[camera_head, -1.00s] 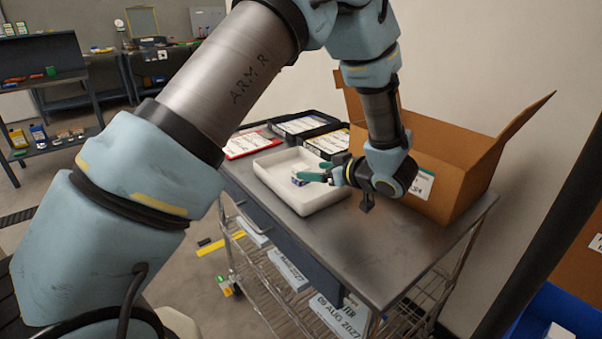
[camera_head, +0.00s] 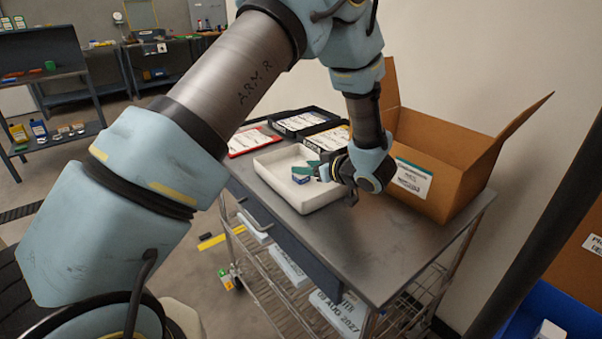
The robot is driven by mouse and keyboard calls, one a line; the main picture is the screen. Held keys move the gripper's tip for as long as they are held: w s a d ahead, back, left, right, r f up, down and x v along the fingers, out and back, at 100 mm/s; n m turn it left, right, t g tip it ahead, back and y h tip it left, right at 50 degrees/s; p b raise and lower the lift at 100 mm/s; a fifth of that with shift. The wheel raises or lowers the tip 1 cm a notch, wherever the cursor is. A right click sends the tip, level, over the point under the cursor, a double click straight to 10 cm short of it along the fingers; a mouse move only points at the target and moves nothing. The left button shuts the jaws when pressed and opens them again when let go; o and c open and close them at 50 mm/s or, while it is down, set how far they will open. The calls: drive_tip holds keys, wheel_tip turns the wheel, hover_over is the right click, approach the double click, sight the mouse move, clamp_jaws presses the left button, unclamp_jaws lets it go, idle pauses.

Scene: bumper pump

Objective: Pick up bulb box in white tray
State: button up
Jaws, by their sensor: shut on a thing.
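The white tray (camera_head: 312,204) sits on the grey cart top. The bulb box (camera_head: 301,179), a small blue and white box, is at the right part of the tray. My gripper (camera_head: 308,173), with green fingers, reaches over the tray from the right and is shut on the bulb box. The fingers cover part of the box. I cannot tell whether the box touches the tray floor.
An open cardboard box (camera_head: 437,160) stands on the cart right of the tray. The front of the cart top (camera_head: 385,250) is clear. A blue bin (camera_head: 560,310) is at lower right.

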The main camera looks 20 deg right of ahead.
clamp_jaws()
drive_tip(key=shift+r, duration=0.1)
